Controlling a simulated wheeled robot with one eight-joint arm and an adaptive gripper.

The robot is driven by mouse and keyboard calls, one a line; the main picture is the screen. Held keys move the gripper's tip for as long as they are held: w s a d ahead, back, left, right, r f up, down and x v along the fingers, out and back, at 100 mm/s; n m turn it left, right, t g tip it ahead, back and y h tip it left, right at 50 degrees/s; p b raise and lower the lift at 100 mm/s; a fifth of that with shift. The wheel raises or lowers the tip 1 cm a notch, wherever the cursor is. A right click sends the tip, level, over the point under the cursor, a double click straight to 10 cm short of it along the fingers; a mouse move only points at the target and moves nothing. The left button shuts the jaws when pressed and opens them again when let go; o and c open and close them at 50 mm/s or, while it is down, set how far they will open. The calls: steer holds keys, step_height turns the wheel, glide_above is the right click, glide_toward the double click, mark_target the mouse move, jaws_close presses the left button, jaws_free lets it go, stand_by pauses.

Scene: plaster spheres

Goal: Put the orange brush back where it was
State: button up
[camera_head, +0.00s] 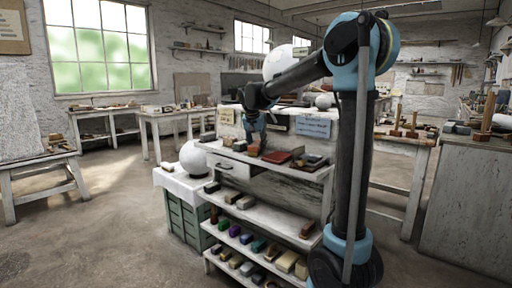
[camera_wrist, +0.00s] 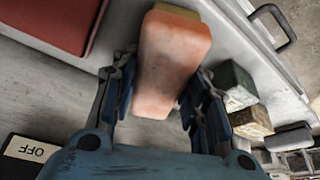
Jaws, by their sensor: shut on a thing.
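The orange brush (camera_wrist: 172,55) is between the two fingers of my gripper (camera_wrist: 160,85) in the wrist view. Its broad orange face is turned to the camera, and a paler tan part shows at its far end. My gripper is shut on it. In the head view my gripper (camera_head: 255,128) points down over the top of the white shelf unit (camera_head: 310,177), left of a dark red flat thing. The brush (camera_head: 253,150) shows small just below the fingers. I cannot tell whether it touches the top.
The red flat thing (camera_wrist: 50,22) lies left of the brush in the wrist view. A dark thing labelled OFF (camera_wrist: 30,150) is at lower left. Green (camera_wrist: 238,82) and tan (camera_wrist: 252,121) blocks are to the right. A drawer (camera_head: 228,167) is in front. Lower shelves hold several brushes and blocks.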

steer(key=o, duration=1.1)
steer(key=v, duration=1.2)
steer(key=shift+s, duration=0.1)
